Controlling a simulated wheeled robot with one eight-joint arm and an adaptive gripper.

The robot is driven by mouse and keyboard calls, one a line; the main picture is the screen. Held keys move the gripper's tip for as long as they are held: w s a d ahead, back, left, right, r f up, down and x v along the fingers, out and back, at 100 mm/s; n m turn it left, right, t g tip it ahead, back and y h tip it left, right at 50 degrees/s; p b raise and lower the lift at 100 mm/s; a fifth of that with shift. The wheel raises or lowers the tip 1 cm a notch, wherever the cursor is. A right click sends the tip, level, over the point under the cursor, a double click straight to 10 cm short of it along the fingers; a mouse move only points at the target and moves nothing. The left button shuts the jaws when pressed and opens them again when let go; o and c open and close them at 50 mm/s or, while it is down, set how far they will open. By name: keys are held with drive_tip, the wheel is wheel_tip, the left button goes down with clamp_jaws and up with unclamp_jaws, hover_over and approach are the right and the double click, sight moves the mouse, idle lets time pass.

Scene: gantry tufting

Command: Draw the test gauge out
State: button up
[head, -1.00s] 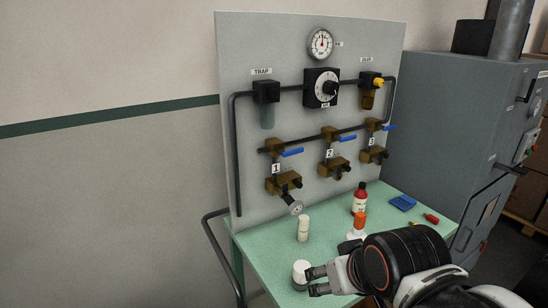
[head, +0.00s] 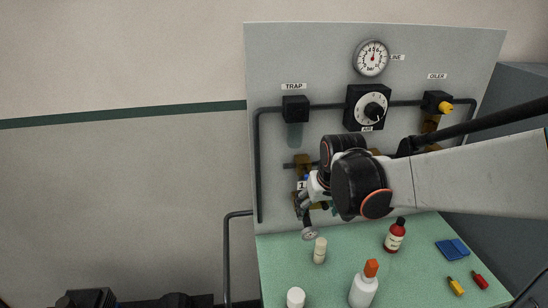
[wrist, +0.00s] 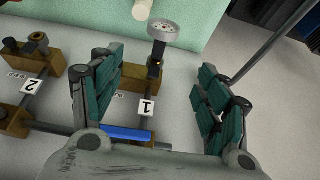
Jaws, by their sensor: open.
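The test gauge (wrist: 163,30) is a small white round dial on a short dark stem. The stem sits in the brass fitting (wrist: 154,72) at station 1. In the head view the gauge (head: 309,234) hangs tilted below station 1, just above the green bench. My gripper (wrist: 160,75) is open and empty. In the wrist view its teal-padded fingers stand apart on either side of the station 1 fitting, with the gauge beyond the tips. In the head view my gripper (head: 308,200) is beside station 1, just above the gauge, and my arm hides stations 2 and 3.
A blue valve lever (wrist: 128,133) lies close to the gripper base. The station 2 fitting (wrist: 15,120) is to the left in the wrist view. A cream cylinder (head: 320,250), white-capped jar (head: 295,297), orange-capped bottle (head: 363,290) and red bottle (head: 395,236) stand on the bench (head: 280,262).

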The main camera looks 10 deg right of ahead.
sight(311, 233)
drive_tip(key=b+x, duration=0.3)
drive_tip(key=x, duration=1.1)
drive_tip(key=shift+w, duration=0.1)
drive_tip(key=c, duration=1.3)
drive_tip(key=shift+s, duration=0.6)
drive_tip(key=shift+s, duration=1.15)
